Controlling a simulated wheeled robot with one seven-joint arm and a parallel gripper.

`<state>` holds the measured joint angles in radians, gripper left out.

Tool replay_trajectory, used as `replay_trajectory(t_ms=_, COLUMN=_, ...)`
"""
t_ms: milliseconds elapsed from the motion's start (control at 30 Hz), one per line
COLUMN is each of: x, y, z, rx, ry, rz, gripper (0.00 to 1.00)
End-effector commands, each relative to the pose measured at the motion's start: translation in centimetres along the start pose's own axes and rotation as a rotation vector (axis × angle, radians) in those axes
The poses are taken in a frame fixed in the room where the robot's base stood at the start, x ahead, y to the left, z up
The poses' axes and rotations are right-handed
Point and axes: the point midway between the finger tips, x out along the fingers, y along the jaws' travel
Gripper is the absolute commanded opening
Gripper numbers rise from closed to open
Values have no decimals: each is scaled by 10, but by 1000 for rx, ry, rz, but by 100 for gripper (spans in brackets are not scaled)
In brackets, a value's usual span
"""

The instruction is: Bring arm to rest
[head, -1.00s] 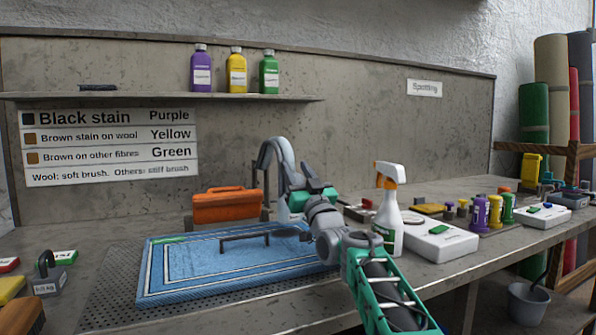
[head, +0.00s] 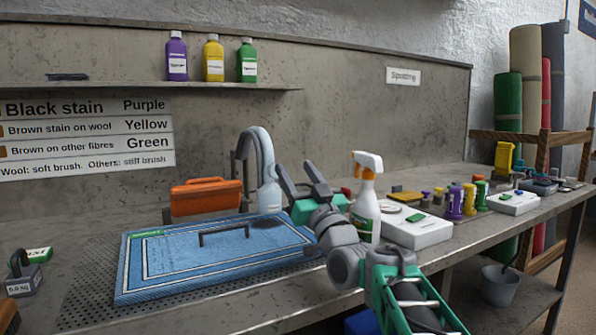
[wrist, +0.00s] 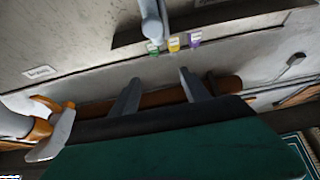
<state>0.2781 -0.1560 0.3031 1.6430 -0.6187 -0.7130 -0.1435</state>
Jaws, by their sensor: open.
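My gripper (head: 303,183) is open, its two grey fingers pointing up and apart. In the head view it stands above the bench, between the grey hose head and the white spray bottle, with nothing between the fingers. In the wrist view the two fingers (wrist: 158,92) also show apart and empty, with the wall and shelf beyond. My green and grey arm comes up from the lower right of the head view.
A blue rug (head: 160,282) lies on the perforated bench area. An orange toolbox (head: 206,198) and grey hose head (head: 269,193) stand behind it. The spray bottle (head: 366,215) is close right of my gripper. A white box (head: 420,232) is farther right.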

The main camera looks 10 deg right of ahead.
Motion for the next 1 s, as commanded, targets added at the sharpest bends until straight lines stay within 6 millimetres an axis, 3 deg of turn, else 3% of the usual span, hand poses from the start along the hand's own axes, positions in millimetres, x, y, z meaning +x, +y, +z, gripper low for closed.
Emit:
replay_trajectory(t_ms=133, x=-8, y=0, z=-5, rx=1, ry=0, rz=0, gripper=55)
replay_trajectory(t_ms=467, x=-3, y=-5, z=-9, rx=0, ry=-33, rz=-3, gripper=55)
replay_trajectory(t_ms=667, x=2, y=-31, z=-10, rx=-2, ry=-382, rz=8, gripper=55)
replay_trajectory(t_ms=767, x=-21, y=-44, z=-1, rx=3, ry=-628, rz=29, gripper=55)
replay_trajectory(t_ms=867, x=-58, y=-55, z=1, rx=14, ry=-872, rz=58, gripper=55)
replay_trajectory(t_ms=1000, x=-130, y=-68, z=-13, rx=36, ry=-1212, rz=115, gripper=55)
